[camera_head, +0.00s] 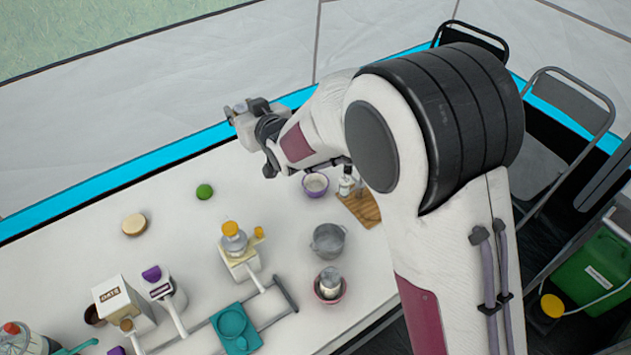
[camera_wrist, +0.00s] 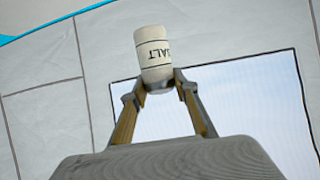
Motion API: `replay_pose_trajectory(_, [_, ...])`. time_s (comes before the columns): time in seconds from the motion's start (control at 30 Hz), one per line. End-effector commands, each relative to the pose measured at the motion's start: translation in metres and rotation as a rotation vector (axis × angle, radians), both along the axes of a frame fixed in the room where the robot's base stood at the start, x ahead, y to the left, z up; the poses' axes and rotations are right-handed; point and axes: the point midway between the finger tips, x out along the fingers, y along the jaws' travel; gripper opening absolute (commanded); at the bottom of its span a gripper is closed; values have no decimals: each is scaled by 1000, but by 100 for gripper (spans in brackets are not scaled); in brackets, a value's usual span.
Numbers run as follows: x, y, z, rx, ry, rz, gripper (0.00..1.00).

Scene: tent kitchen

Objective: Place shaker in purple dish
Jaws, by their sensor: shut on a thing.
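My gripper (camera_wrist: 162,84) is shut on a white salt shaker (camera_wrist: 154,50) in the wrist view. The shaker has dark lettering that reads upside down, and its lower end sits between the fingertips. A tent wall is behind it. In the head view my wrist is over the far side of the table, up and left of the purple dish. The shaker cannot be made out there. The purple dish (camera_head: 315,185) is a small bowl with a purple rim and pale inside, on the table below my forearm.
Small bottles (camera_head: 346,182) and a wooden board (camera_head: 361,208) stand right of the dish. A grey pot (camera_head: 328,241) and a pink bowl (camera_head: 342,292) are nearer. A green lime (camera_head: 204,192) lies to the left. The tabletop (camera_head: 255,195) between lime and dish is clear.

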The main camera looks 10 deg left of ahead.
Motion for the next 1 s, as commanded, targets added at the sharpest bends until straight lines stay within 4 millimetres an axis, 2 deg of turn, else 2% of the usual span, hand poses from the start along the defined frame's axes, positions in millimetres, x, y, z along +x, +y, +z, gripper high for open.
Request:
replay_pose_trajectory(0.53, [13, -9, -2, 0, 0, -167, 6])
replay_pose_trajectory(1.0, [24, -29, -10, 0, 0, -341, 6])
